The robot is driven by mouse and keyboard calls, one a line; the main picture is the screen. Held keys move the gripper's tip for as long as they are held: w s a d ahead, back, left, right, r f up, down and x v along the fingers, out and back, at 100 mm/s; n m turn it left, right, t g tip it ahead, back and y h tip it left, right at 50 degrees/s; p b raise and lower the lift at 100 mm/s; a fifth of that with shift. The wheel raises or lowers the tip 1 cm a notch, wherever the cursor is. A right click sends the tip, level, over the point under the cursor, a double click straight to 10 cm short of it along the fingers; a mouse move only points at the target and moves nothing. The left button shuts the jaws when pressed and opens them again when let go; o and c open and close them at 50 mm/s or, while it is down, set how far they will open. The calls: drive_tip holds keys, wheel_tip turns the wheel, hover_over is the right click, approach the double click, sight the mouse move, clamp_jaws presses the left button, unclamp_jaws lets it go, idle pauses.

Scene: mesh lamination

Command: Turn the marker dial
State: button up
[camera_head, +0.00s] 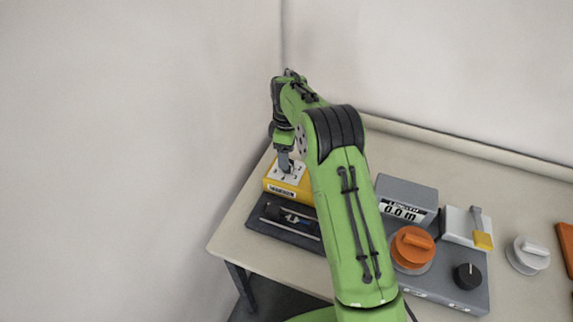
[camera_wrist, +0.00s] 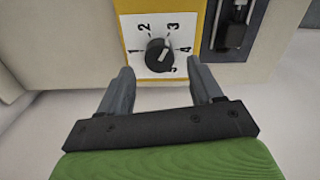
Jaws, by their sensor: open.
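The marker dial (camera_wrist: 160,55) is a black round knob with a white pointer line, on a white face numbered 1 to 5. The line points up and right, roughly toward the 3. The face is on the yellow marker box (camera_head: 275,185), at the table's left end. My gripper (camera_wrist: 160,67) is open and empty; in the wrist view its fingertips lie at either side of the dial's lower part, with no visible contact. In the head view my gripper (camera_head: 284,166) is over the box and hides the knob.
A dark tray (camera_head: 257,226) with a black tool lies in front of the marker box. Right of my arm are a grey length display (camera_head: 408,190), an orange knob (camera_head: 412,247), a small black knob (camera_head: 467,276) and a white knob (camera_head: 528,255). Walls stand behind and left.

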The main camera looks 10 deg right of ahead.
wheel_tip(320, 180, down, 4)
drive_tip(key=shift+r, duration=0.1)
drive_tip(key=c, duration=1.1)
drive_tip(key=shift+o, duration=0.2)
